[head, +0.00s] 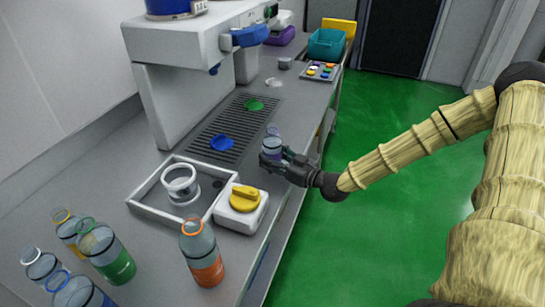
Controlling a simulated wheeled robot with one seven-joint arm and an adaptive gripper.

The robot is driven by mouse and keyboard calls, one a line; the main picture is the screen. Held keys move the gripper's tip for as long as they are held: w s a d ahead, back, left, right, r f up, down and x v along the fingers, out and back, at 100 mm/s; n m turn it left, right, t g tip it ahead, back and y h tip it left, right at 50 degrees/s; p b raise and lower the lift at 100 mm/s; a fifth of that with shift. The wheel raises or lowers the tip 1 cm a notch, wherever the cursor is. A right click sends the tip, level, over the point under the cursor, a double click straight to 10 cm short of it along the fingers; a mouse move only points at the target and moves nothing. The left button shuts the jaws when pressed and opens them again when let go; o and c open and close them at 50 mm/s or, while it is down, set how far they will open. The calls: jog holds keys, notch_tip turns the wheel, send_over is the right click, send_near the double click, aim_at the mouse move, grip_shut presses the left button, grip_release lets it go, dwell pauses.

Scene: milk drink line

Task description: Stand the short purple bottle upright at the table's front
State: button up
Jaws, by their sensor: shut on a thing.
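The short purple bottle (272,146) is a small clear bottle with a purplish lower part. It stands about upright near the front edge of the grey table (304,112), beside the drip grate. My gripper (272,161) reaches in from the right and is shut on the bottle's lower part. The fingers hide the bottle's base, so I cannot tell whether it touches the table.
A white machine (175,105) stands behind the grate (222,128), which bears a blue and a green piece. A white tray (150,206), a yellow-knobbed box (241,208) and an orange bottle (203,255) stand nearer. Several other bottles crowd the lower left.

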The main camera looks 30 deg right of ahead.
jog(key=shift+f, duration=0.2)
jog(key=o, duration=0.9)
jog(key=shift+o, duration=0.2)
jog(key=o, duration=0.5)
jog(key=shift+p+v, duration=3.35)
jog(key=shift+v, duration=2.15)
